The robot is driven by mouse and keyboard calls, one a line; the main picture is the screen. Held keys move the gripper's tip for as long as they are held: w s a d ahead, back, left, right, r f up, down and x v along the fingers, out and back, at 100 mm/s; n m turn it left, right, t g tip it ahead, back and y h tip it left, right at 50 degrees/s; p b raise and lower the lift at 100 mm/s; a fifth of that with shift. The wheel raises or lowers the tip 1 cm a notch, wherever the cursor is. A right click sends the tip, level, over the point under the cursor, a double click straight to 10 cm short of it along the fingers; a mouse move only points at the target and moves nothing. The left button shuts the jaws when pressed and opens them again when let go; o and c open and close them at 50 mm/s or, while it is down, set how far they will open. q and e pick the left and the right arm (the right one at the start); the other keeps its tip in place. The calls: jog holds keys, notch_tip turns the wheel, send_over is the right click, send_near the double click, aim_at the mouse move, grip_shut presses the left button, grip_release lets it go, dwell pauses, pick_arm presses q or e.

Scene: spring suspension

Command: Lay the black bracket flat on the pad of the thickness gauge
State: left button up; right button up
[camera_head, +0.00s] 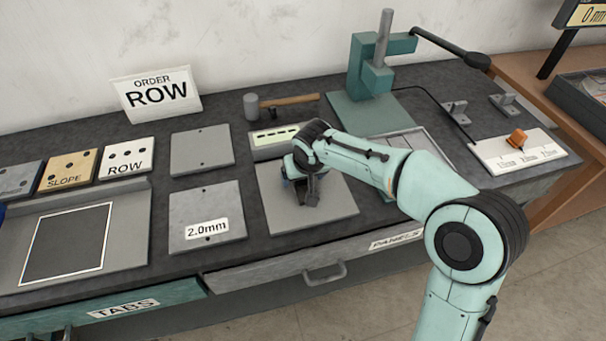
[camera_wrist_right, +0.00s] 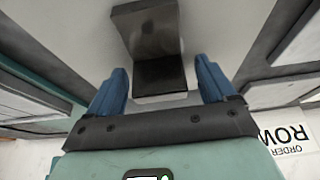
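The black bracket (camera_wrist_right: 160,75) is an L-shaped piece with one dark face and one lighter face, seen between my right fingertips in the wrist view. In the head view, a dark part of it (camera_head: 311,189) shows over the flat grey pad (camera_head: 335,208) of what looks like the thickness gauge, in front of a pale display box (camera_head: 266,142). My right gripper (camera_head: 297,184) is low over the pad. Its blue fingers (camera_wrist_right: 162,88) are apart, with a gap on each side of the bracket. My wrist hides part of the bracket in the head view.
A green press (camera_head: 368,105) stands behind, right of a hammer (camera_head: 290,100). Grey brackets (camera_head: 456,112) and a white marked board (camera_head: 520,152) with an orange piece are at the right. Grey plates (camera_head: 202,152) and a ROW sign (camera_head: 155,93) are left of the pad.

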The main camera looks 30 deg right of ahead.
jog(key=shift+r, duration=0.1)
jog(key=shift+r, duration=0.2)
jog(key=p+v, duration=0.1)
jog(key=v, duration=1)
jog(key=shift+s+r, duration=0.25)
jog(key=shift+r, duration=0.1)
jog(key=shift+a, duration=0.1)
